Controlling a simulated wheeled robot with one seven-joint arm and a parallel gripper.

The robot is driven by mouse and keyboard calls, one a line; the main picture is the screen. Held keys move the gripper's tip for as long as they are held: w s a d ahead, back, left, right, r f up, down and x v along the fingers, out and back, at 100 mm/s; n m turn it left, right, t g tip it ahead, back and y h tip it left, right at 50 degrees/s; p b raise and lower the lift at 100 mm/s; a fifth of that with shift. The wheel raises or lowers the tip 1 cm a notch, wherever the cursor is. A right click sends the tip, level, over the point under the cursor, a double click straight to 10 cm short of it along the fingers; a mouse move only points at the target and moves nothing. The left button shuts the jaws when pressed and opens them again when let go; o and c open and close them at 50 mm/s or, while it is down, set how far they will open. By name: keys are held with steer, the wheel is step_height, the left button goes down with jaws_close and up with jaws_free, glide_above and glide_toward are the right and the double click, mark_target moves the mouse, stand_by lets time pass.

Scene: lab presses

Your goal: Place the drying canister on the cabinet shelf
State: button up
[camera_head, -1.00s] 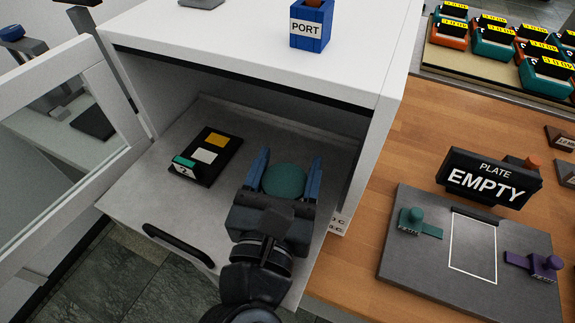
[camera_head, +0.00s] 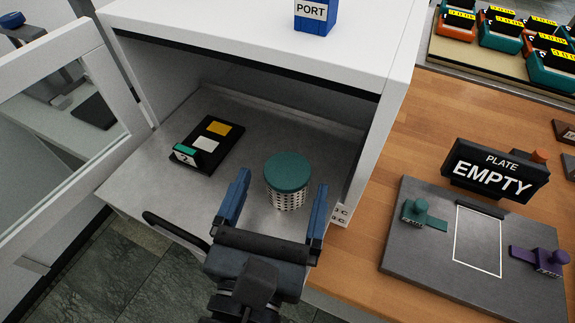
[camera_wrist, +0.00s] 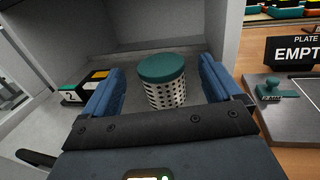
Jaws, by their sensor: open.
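The drying canister (camera_head: 287,180), a perforated pale cylinder with a teal lid, stands upright on the grey cabinet shelf (camera_head: 240,118), toward its right side. It also shows in the wrist view (camera_wrist: 164,82). My gripper (camera_head: 279,205) is open and empty, with its blue fingers at the near side of the canister. In the wrist view the fingers (camera_wrist: 160,92) show to the left and right of the canister, with gaps on both sides. The white cabinet (camera_head: 260,50) has its glass door (camera_head: 128,90) swung open to the left.
A black tray with yellow and white blocks and a green "2" tag (camera_head: 207,145) lies left on the shelf. The cabinet's right wall is close to the canister. A plate fixture with an EMPTY sign (camera_head: 494,175) stands on the wooden bench to the right.

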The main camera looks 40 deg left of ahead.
steer(key=v, duration=0.5)
steer(key=shift+s+d+b, duration=0.15)
steer(key=shift+s+b, duration=0.2)
steer(key=shift+s, duration=0.05)
steer(key=w+d+n+t+h, duration=0.2)
steer(key=d+n+t+h, duration=0.3)
steer(key=d+n, duration=1.35)
steer(key=s+d+f+n+g+h, duration=0.1)
steer(key=s+d+f+n+g, duration=0.2)
steer(key=s+d+n, duration=0.3)
steer(key=s+d+f+n+g+h, duration=0.1)
steer(key=s+d+f+n+g, duration=0.2)
steer(key=s+d+n, duration=0.3)
steer(key=s+d+f, duration=0.1)
steer(key=d, duration=0.2)
steer(key=shift+s+d+g+h, duration=0.25)
steer(key=shift+s+g+h, duration=0.05)
steer(key=shift+s, duration=0.1)
steer(key=shift+a+f+n, duration=0.1)
steer(key=shift+a+n, duration=0.05)
steer(key=shift+n, duration=0.1)
